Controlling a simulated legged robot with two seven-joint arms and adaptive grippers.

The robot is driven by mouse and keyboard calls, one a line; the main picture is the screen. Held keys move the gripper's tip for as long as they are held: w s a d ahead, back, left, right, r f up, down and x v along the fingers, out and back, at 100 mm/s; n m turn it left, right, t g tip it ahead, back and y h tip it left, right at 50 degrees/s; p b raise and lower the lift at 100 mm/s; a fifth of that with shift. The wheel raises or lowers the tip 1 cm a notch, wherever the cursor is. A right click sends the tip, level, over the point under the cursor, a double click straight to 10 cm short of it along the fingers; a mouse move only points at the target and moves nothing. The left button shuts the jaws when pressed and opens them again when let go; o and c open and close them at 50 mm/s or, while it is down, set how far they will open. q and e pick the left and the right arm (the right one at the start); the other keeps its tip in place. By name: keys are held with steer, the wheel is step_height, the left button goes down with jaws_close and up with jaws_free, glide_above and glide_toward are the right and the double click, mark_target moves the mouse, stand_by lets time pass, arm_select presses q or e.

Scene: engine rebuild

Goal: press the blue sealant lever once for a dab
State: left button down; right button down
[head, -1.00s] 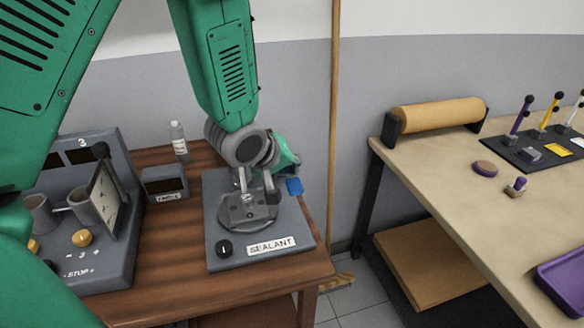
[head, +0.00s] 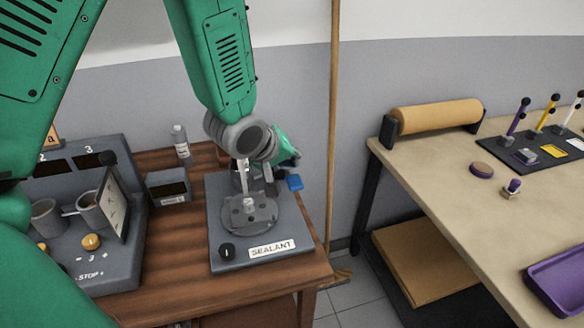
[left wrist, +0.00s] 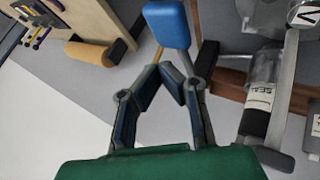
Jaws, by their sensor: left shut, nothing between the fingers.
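The blue sealant lever (head: 294,182) sticks out at the back right of the grey sealant stand (head: 220,215). Its blue pad (left wrist: 168,23) is at the top middle of the left wrist view. My left gripper (head: 293,160) is shut and empty, just above and behind the pad in the head view. In the left wrist view, its fingertips (left wrist: 165,70) meet just below the pad; I cannot tell whether they touch it. My wrist hides part of the dispenser. The labelled sealant tube (left wrist: 258,95) shows at the right of the left wrist view. My right gripper is not in view.
A grey machine with a STOP label (head: 85,265) stands left of the stand. A small grey box (head: 168,187) and a bottle (head: 181,145) are behind. A gap separates the wooden table from the beige bench (head: 430,180); a wooden pole (head: 334,120) rises by it.

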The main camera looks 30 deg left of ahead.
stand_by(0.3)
arm_select(q)
steer(key=r+p, duration=0.4)
steer(key=r, duration=0.1)
steer(key=shift+w+a+r+p, duration=0.1)
steer(key=shift+w+a+p, duration=0.1)
steer(key=shift+p, duration=0.2)
stand_by(0.6)
